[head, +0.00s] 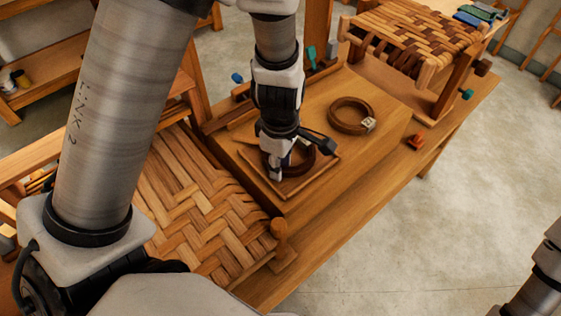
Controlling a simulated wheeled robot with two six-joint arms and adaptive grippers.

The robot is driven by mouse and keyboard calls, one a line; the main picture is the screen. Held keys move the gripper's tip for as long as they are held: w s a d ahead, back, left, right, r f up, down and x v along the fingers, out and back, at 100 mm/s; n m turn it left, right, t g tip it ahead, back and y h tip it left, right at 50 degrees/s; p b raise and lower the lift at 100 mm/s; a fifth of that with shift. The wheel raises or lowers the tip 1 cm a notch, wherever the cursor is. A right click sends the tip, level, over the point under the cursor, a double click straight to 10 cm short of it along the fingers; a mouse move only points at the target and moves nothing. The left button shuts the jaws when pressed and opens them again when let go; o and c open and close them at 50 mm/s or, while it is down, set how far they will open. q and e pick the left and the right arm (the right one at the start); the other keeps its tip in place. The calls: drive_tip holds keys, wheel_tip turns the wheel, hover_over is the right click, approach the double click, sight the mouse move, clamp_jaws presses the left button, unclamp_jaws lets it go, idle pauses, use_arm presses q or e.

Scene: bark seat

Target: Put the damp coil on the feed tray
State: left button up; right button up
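A dark brown coil (305,166) lies low over a square, shallow wooden tray (322,172) on the bench. My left gripper (277,168) points down at this coil's left side, with its fingertips at or very near the rim. The gripper hides part of the coil, and I cannot tell whether the fingers are closed on it. A second brown coil (351,117) with a pale tag (368,124) lies on the raised board behind and to the right, clear of the gripper. Which coil is damp cannot be read for sure. My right gripper is out of view.
A woven bark seat (190,205) stands at the left front of the bench, and another woven seat (415,38) stands at the back right. A small orange-red item (415,141) lies near the right edge. The board (385,145) right of the tray is bare.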

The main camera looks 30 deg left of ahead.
use_arm(q)
drive_tip(key=shift+r, duration=0.4)
wheel_tip(320, 180, up, 12)
drive_tip(key=p, duration=0.1)
drive_tip(key=shift+f+p, duration=0.2)
drive_tip(key=shift+p, duration=0.1)
